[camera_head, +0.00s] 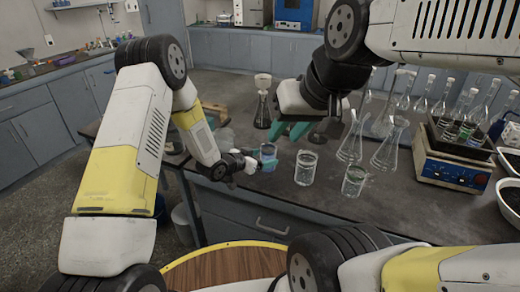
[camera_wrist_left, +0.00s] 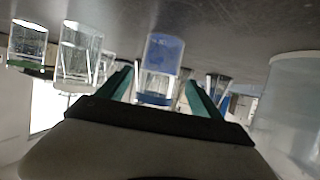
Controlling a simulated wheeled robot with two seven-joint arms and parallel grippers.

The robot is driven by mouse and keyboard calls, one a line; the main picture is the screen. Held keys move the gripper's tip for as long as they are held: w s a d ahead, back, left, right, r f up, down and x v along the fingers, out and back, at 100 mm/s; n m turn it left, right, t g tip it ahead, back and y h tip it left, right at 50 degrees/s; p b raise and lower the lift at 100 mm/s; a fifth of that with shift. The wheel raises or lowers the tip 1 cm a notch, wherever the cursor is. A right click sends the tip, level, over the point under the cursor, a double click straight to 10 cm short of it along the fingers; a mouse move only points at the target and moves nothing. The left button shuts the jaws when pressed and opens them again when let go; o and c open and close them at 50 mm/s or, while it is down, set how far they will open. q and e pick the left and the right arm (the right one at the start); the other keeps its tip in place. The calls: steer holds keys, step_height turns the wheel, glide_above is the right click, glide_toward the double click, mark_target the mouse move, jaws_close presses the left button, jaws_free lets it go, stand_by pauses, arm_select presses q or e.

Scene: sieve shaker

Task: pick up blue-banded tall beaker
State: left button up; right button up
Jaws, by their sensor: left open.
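The blue-banded beaker (camera_head: 268,151) stands on the dark bench, left of two other beakers. In the left wrist view, which looks upside down, the blue-banded beaker (camera_wrist_left: 161,60) appears centred between my left gripper's teal fingers, with a gap on both sides. My left gripper (camera_wrist_left: 161,88) is open. In the head view, my left gripper (camera_head: 262,164) is at the beaker's lower left, and a teal finger overlaps its lower part. My right gripper (camera_head: 287,131) is open and empty, above and behind the beakers, with its teal fingers apart.
A clear beaker (camera_head: 306,169) and a green-banded beaker (camera_head: 354,181) stand to the right. A translucent container (camera_wrist_left: 296,100) is at the right of the left wrist view.

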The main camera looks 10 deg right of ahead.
arm_select(q)
steer(key=x, duration=0.6)
steer(key=shift+s+d+r, duration=0.1)
steer(key=shift+d+r, duration=0.05)
jaws_close()
